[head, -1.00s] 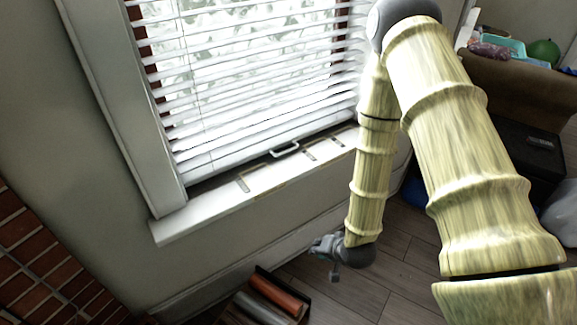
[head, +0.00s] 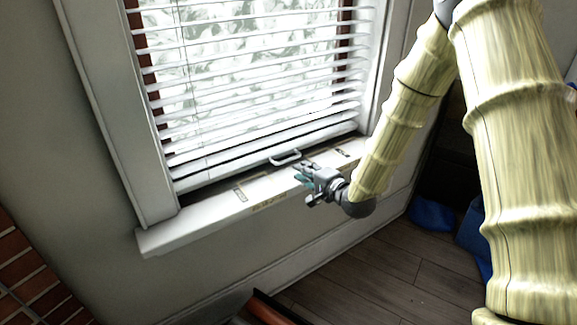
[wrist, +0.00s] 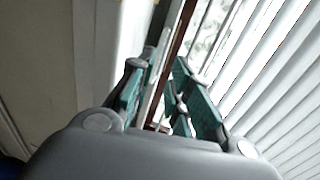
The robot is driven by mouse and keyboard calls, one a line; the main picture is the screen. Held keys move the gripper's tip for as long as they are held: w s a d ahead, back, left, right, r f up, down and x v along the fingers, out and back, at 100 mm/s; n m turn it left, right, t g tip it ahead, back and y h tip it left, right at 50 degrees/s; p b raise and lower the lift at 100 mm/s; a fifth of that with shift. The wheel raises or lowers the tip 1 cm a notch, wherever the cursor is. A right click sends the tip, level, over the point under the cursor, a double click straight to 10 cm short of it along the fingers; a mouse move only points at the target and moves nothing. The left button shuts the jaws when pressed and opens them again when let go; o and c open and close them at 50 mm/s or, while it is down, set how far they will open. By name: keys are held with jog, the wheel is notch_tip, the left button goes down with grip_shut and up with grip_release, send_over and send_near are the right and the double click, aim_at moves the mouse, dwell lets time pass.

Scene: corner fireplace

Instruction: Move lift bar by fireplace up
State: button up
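The lift bar (head: 285,158) is a small pale U-shaped handle at the bottom of the window blind, just above the sill, in the head view. My gripper (head: 304,177) is just right of and below it in the picture, over the sill's front edge, and looks apart from the bar. In the wrist view my gripper (wrist: 163,78) has its two green-padded fingers spread, with no object clearly held between them. I cannot make out the lift bar for sure in the wrist view.
The white blind (head: 250,90) hangs down nearly to the white window sill (head: 170,235). A white frame (head: 110,120) borders the window on the left. Brick (head: 20,265) shows at lower left, and an orange-red object (head: 270,312) on the floor. Blue items (head: 430,215) lie at right.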

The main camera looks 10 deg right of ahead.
aim_at(288, 171)
jog(key=x, duration=0.8)
jog(key=shift+w+a+f+b, duration=0.1)
jog(key=shift+w+a+b, duration=0.1)
jog(key=shift+w+b, duration=0.15)
grip_shut()
